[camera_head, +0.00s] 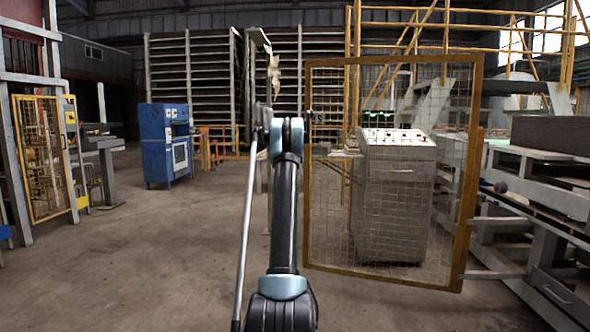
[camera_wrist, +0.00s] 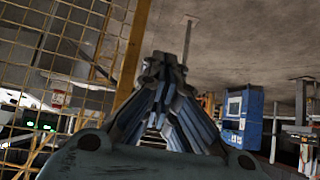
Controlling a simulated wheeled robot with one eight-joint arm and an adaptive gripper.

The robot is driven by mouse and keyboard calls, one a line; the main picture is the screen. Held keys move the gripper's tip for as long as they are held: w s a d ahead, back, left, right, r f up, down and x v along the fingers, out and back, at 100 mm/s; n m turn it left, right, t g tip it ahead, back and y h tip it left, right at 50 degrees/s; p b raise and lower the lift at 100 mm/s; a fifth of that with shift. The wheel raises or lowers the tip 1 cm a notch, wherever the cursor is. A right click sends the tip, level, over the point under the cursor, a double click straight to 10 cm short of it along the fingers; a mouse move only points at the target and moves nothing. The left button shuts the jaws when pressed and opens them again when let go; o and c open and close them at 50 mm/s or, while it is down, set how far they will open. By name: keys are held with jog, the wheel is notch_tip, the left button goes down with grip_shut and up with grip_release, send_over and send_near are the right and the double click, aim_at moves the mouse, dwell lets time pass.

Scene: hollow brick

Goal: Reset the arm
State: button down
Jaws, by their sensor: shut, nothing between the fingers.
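My gripper (camera_wrist: 165,64) shows in the wrist view with its dark, ribbed fingers meeting at the tips. It is shut and empty, and nothing touches the fingertips. The wrist picture appears upside down, with the floor at the top. In the head view, my black and grey-blue arm stretches forward from the bottom middle, ending in a raised joint. My gripper cannot be made out clearly there.
A yellow-framed mesh gate (camera_head: 459,170) stands close on the right, before a grey control cabinet (camera_head: 395,200). A blue machine (camera_head: 155,143) is at the left back. A thin grey rod (camera_head: 246,220) runs beside my arm. The left floor (camera_head: 130,265) is clear.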

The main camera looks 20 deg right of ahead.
jog(key=s+a+r+n+g+y, duration=0.1)
jog(key=s+a+r, duration=0.2)
jog(key=s+a, duration=0.4)
jog(key=s+a+r, duration=0.2)
jog(key=s+a, duration=0.6)
jog(key=s+a+f+n+g+y, duration=0.1)
jog(key=s+a, duration=0.6)
jog(key=s, duration=0.3)
jog(key=s+a+f+n+g+y, duration=0.1)
jog(key=s+a, duration=0.5)
jog(key=s, duration=0.5)
jog(key=s+a+f, duration=0.3)
jog(key=s, duration=0.4)
jog(key=s+a+f+n+g, duration=0.1)
jog(key=s+a+f, duration=0.2)
jog(key=s, duration=0.5)
jog(key=s+a+f, duration=0.3)
jog(key=s+f, duration=0.1)
jog(key=s, duration=0.3)
jog(key=s+a+f+g, duration=0.1)
jog(key=s+a+f, duration=0.1)
jog(key=s+f, duration=0.6)
jog(key=s+a+f+n+g+y, duration=0.1)
jog(key=s+a+f, duration=0.1)
jog(key=s+f, duration=0.6)
jog(key=s, duration=0.5)
jog(key=shift+a+f, duration=0.15)
jog(key=shift+a, duration=0.15)
jog(key=shift+a+n, duration=0.1)
jog(key=shift+n, duration=0.2)
